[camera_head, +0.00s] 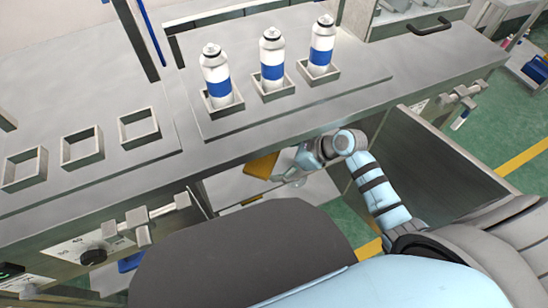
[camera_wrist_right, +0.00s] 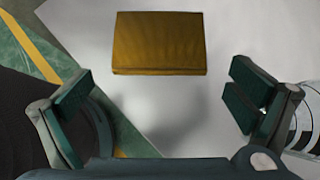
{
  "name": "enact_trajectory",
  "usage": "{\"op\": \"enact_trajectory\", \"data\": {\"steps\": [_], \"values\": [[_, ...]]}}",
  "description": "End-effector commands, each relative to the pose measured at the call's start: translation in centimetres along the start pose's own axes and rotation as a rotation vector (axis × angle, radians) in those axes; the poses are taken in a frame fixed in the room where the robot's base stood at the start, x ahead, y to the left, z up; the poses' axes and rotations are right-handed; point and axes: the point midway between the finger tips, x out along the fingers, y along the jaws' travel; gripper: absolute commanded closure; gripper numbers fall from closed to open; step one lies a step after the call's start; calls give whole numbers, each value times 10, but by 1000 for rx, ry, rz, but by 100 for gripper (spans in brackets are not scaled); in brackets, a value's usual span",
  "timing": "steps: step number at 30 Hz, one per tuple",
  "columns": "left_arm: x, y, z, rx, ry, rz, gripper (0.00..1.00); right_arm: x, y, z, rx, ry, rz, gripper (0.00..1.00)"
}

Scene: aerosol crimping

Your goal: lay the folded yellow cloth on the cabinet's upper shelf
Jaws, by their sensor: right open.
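The folded yellow cloth (camera_wrist_right: 160,43) lies flat on a pale shelf (camera_wrist_right: 235,40) inside the open cabinet. In the head view the cloth (camera_head: 262,166) shows under the counter's front edge, partly covered by that edge. My right gripper (camera_wrist_right: 163,112) is open, with its two fingers wide apart. The cloth is beyond the fingertips and not between them. In the head view my right gripper (camera_head: 290,178) reaches under the counter, close to the cloth's right side. My left gripper is not in view.
The cabinet door (camera_head: 435,165) stands open to the right of my right arm. Several square holders sit on the counter (camera_head: 150,170); three white-and-blue cans (camera_head: 272,72) stand in the back ones. A black dial (camera_head: 93,256) is on the front panel at left.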

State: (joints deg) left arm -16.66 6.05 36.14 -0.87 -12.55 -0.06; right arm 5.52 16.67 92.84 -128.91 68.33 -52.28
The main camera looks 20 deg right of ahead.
Motion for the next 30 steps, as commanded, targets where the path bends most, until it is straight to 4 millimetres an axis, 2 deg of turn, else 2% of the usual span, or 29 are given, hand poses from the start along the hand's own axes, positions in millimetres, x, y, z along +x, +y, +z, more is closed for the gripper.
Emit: {"op": "enact_trajectory", "data": {"steps": [1,6,12,30], "values": [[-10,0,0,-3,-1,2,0,-17,0,2,-3,4,-2,0],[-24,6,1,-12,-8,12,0,-58,0,2,-3,4,-1,0],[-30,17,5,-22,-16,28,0,-85,0,1,-2,2,0,0],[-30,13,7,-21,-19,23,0,-88,0,1,0,0,1,0]]}}
